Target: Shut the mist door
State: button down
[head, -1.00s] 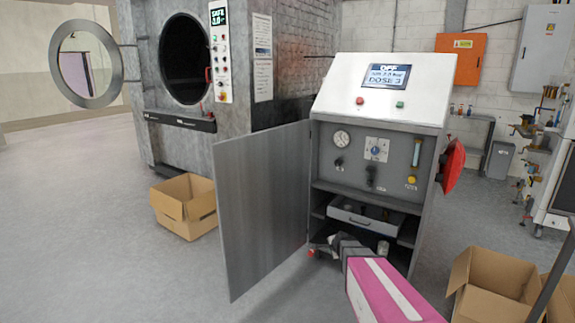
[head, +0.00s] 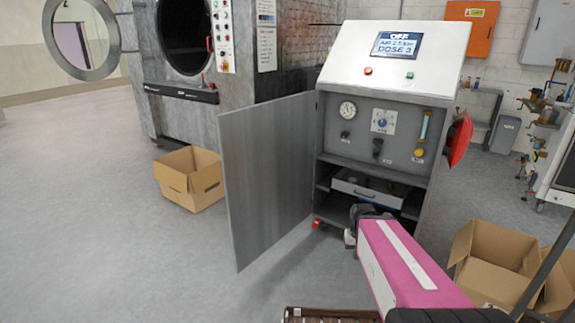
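The flat grey cabinet door (head: 267,180) stands wide open, swung out to the left from the left edge of the white and grey control cabinet (head: 392,55). I take it as the mist door. The cabinet front shows a gauge, a dial, a flow tube and a lower shelf. My gripper (head: 352,236) is low in front of the shelf opening, to the right of the door and apart from it. My pink and white arm (head: 405,262) hides much of it, and its fingers are too small and dark to read.
A drawer or tray (head: 365,193) sits inside the cabinet. An open cardboard box (head: 192,182) stands left of the door, and more boxes (head: 490,262) are at lower right. A washer with a round open door (head: 82,37) stands behind left. Floor in front is clear.

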aim_at(267, 149)
jog(key=j+z, duration=0.7)
jog(key=z, duration=0.15)
jog(key=j+z, duration=0.1)
jog(key=j, duration=0.3)
jog(key=k+j+z, duration=0.1)
jog(key=j, duration=0.3)
jog(key=k+j+z, duration=0.1)
jog(key=j, duration=0.3)
jog(key=k+j+z, duration=0.1)
jog(key=j, duration=0.25)
jog(key=k+j+z, duration=0.1)
jog(key=j, duration=0.3)
jog(key=k+j+z, duration=0.1)
jog(key=j, duration=0.25)
jog(key=k+j, duration=0.15)
jog(key=j, duration=0.25)
jog(key=k+j, duration=0.2)
jog(key=j, duration=0.15)
jog(key=k+j, duration=0.15)
jog(key=j, duration=0.25)
jog(key=k+j, duration=0.2)
jog(key=j, duration=0.15)
jog(key=k+j, duration=0.15)
jog(key=j, duration=0.25)
jog(key=i+j+z, duration=0.15)
